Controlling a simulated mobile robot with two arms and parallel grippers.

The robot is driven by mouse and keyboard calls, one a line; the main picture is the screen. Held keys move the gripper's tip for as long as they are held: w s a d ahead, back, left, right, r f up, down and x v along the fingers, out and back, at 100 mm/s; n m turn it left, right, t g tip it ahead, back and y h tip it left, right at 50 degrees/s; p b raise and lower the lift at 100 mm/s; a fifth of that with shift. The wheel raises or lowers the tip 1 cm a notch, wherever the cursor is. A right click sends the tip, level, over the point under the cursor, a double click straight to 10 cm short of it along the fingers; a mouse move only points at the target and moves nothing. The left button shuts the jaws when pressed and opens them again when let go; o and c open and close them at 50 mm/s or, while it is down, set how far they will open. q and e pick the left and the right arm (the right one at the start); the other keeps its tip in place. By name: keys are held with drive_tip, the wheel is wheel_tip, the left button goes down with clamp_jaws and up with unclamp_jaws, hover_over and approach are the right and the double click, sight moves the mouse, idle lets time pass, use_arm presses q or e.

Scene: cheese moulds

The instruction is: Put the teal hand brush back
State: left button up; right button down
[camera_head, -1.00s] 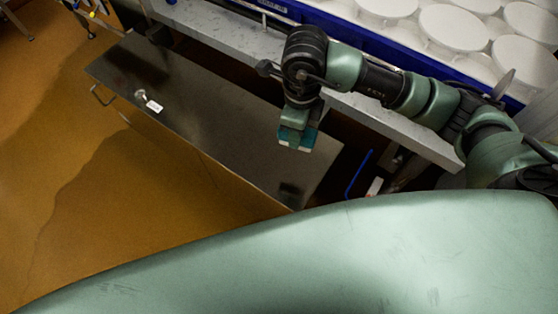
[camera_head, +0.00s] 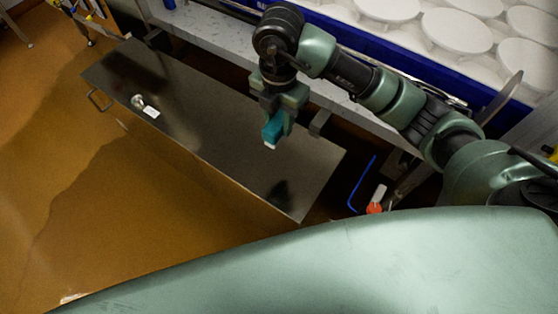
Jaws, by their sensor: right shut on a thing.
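The teal hand brush (camera_head: 272,131) is in my right gripper (camera_head: 276,118), which is shut on it. The brush points down, with a pale lower end, and hangs above the dark metal top of a low cabinet (camera_head: 215,140). I cannot tell how far above the top it is. The upper part of the brush is hidden by the fingers. My left gripper is not in view.
A small metal fitting with a white tag (camera_head: 150,111) is at the cabinet's left end. Behind is a grey ledge (camera_head: 215,37) and a blue-edged tray with several white round moulds (camera_head: 456,30). A blue bent rod (camera_head: 360,185) is at the right. Brown floor lies left.

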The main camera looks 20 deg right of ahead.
wheel_tip(320, 180, down, 16)
drive_tip(key=shift+f, duration=0.25)
drive_tip(key=shift+f, duration=0.1)
drive_tip(key=c, duration=1)
unclamp_jaws()
wheel_tip(320, 180, up, 12)
drive_tip(key=shift+r, duration=0.15)
